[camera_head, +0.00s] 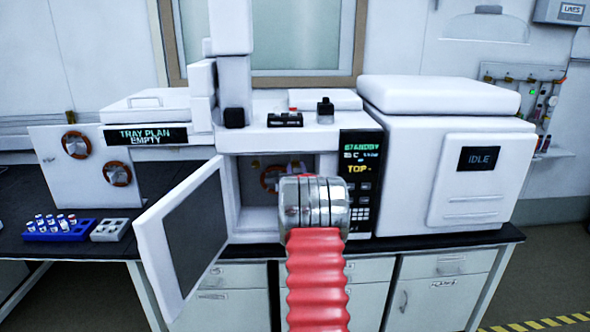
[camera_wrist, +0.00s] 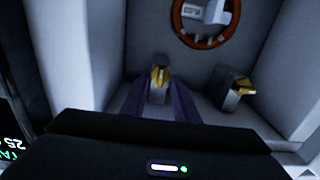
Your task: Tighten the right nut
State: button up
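In the wrist view, which appears turned upside down, two gold-topped nuts sit on grey fittings inside the open oven. The nut nearer the display, so the right nut (camera_wrist: 159,76), is at picture left; the other nut (camera_wrist: 240,86) is at picture right. My gripper (camera_wrist: 157,92) is open, its two dark fingers on either side of the right nut's fitting, with gaps visible. I cannot tell whether they touch it. A copper-coloured column coil (camera_wrist: 178,28) with a pale tag hangs in the oven. In the head view, my arm hides the gripper; the coil (camera_head: 270,180) shows partly.
The oven door (camera_head: 140,250) stands open at left. The control panel (camera_head: 361,185) borders the oven on the right. A blue vial rack (camera_head: 35,236) and a grey rack (camera_head: 110,231) stand on the bench at left, below a panel with two coils.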

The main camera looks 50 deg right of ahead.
grip_shut()
jog(key=shift+a, duration=0.15)
dwell(0.4)
